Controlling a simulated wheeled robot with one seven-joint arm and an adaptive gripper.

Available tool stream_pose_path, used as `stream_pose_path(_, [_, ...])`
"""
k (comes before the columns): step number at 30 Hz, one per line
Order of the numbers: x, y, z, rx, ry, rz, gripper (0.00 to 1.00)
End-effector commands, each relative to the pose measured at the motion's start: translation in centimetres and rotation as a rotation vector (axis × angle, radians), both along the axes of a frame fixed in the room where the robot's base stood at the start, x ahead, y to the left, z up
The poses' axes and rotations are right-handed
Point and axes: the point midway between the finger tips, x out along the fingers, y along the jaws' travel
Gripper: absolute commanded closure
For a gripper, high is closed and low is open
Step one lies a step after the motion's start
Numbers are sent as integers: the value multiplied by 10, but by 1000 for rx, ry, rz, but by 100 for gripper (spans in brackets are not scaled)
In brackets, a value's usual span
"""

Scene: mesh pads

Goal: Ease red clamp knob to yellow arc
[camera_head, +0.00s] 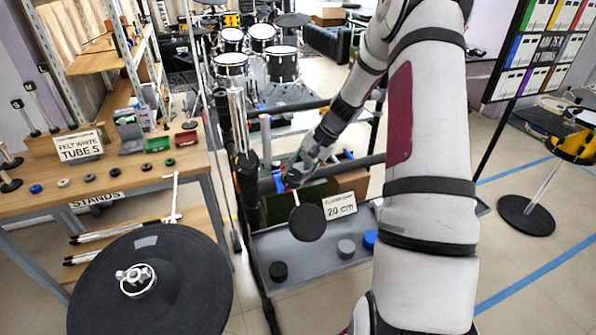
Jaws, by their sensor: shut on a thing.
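My gripper (293,179) is in the middle of the view, at a dark rack of upright posts and horizontal bars. I cannot make out the yellow arc at this size.
A round black pad (307,222) hangs just below my gripper. A sign reading 20 cm (340,206) is to its right. A grey tray (318,270) below holds small round pieces. A large black drum pad (150,285) fills the lower left, near a wooden bench (110,185).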

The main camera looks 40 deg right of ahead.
Motion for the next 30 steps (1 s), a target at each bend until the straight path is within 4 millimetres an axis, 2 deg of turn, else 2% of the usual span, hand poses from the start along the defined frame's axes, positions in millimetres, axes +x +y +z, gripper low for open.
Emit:
stream_pose_path(8, [0,0,0,-1,0,0,94])
stream_pose_path(9, [0,0,0,-1,0,0,59])
stream_pose_path(11, [0,0,0,-1,0,0,46])
stream_pose_path(23, [-1,-3,5,-1,-1,0,46])
stream_pose_path(26, [-5,-9,15,-3,-2,-1,46])
stream_pose_path(30, [-13,-19,39,-4,-3,-1,46])
